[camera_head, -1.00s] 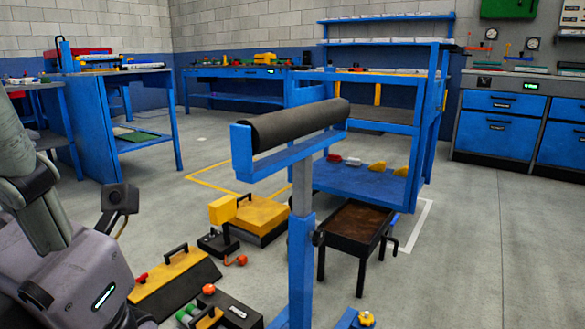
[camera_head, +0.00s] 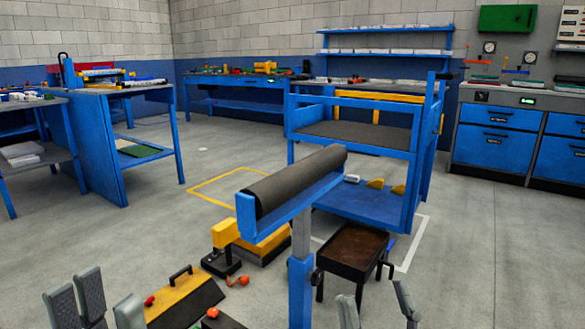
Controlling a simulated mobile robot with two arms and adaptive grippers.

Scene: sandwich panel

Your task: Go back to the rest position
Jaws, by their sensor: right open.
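My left gripper (camera_head: 98,306) is at the bottom left edge of the head view. Only its grey finger ends show, and how far they are closed is unclear. Nothing is seen between them. My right gripper (camera_head: 377,308) is at the bottom edge, right of the roller stand. Its two fingers are apart and nothing shows between them. The rest of both arms is out of view.
A blue stand with a dark roller (camera_head: 300,182) rises between my grippers. A yellow-topped toolbox (camera_head: 183,296) is near my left gripper, a dark metal tray table (camera_head: 352,250) behind my right. A blue shelf cart (camera_head: 355,145) stands behind. Floor at right is clear.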

